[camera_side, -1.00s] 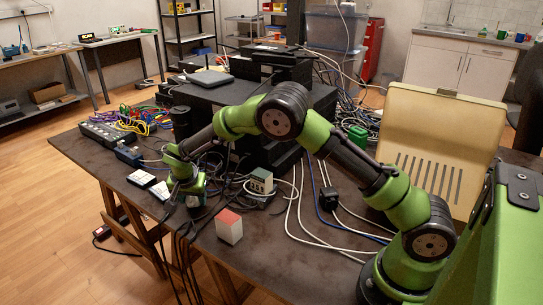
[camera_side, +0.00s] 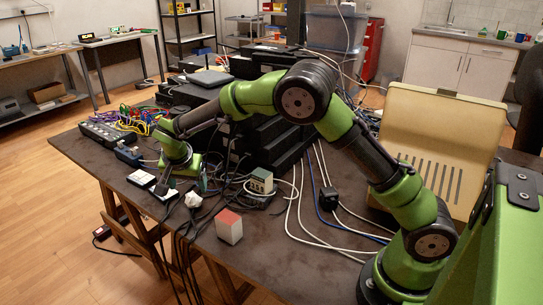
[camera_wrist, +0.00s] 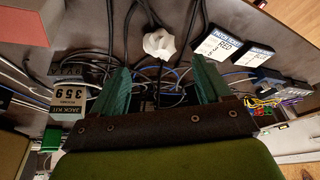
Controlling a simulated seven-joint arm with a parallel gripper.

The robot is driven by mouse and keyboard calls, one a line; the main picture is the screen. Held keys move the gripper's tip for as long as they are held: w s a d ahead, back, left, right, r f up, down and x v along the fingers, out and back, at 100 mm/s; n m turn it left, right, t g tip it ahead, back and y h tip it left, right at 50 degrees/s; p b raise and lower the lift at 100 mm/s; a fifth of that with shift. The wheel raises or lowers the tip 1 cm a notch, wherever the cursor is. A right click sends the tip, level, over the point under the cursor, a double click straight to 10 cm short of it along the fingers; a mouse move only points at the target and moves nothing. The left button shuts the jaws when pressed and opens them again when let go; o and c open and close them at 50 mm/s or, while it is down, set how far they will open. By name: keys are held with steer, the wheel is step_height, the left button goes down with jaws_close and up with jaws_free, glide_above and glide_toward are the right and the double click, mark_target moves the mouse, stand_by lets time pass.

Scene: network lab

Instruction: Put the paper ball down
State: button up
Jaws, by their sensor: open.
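The paper ball (camera_side: 193,199) is a small white crumpled lump resting on the dark table near its front edge. In the wrist view the paper ball (camera_wrist: 159,43) lies beyond the fingertips, roughly centred between them and among black cables. My gripper (camera_side: 186,181) is behind the ball in the side view, apart from it. In the wrist view the two green fingers of my gripper (camera_wrist: 161,78) are spread wide with nothing held between them.
A red-and-white box (camera_side: 229,226) stands right of the ball. A small labelled box (camera_side: 261,181) sits behind it, and white-labelled black boxes (camera_side: 141,178) lie to the left. Cables cross the table (camera_side: 275,258). A beige slotted panel (camera_side: 430,145) stands at right.

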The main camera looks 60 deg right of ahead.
steer(key=s+d+r+n+t+y, duration=0.1)
steer(key=s+d+r+n+y, duration=0.2)
steer(key=s+r, duration=1.15)
steer(key=s+r+n+t+y, duration=0.1)
steer(key=s+n+t+y, duration=0.1)
steer(key=s, duration=1.4)
steer(key=shift+s+n+t, duration=0.2)
steer(key=shift+n+t, duration=0.3)
steer(key=shift+n, duration=0.9)
steer(key=shift+a+r, duration=0.1)
